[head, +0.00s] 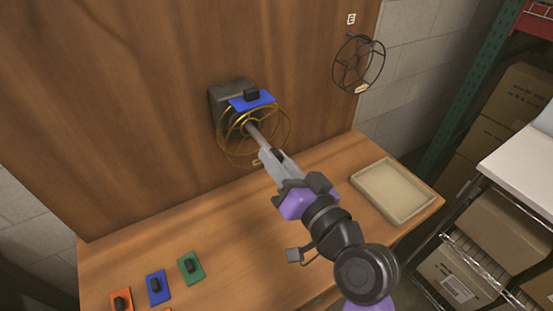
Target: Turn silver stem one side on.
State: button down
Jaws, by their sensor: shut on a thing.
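A thin silver stem (255,134) sticks out from a dark box (222,101) on the wooden back panel. It passes through the middle of a gold wire ring (285,112). My gripper (265,154) reaches in from the lower right, in line with the stem, and is shut on the stem's near end. The fingers hide that end, so the exact grip is too small to tell. A blue plate (265,100) with a black knob (251,94) sits just above the ring, in front of the box.
A black wire ring (358,64) hangs on the panel's right, under a label E (351,19). A beige tray (394,190) stands on the bench at right. Orange (121,299), blue (156,287) and green (190,268) plates with black knobs lie at front left. The bench middle-left is clear.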

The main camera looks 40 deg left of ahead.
jog(key=shift+f+n+b, duration=0.15)
jog(key=shift+n+b, duration=0.15)
jog(key=shift+b, duration=0.25)
jog(key=n+b, duration=0.1)
jog(key=b, duration=0.2)
jog(key=shift+w+f+n, duration=0.1)
jog(key=shift+f+n, duration=0.1)
jog(key=shift+n, duration=0.2)
jog(key=n+b, duration=0.3)
jog(key=b, duration=0.2)
jog(key=shift+n, duration=0.4)
jog(key=n+b, duration=0.3)
jog(key=b, duration=0.1)
jog(key=shift+r+n+b, duration=0.1)
jog(key=shift+n+b, duration=0.3)
jog(key=shift+r+n+b, duration=0.15)
jog(key=shift+n+b, duration=0.65)
jog(key=c, duration=1.2)
grip_release()
jog(key=shift+r, duration=0.1)
jog(key=shift+d, duration=0.1)
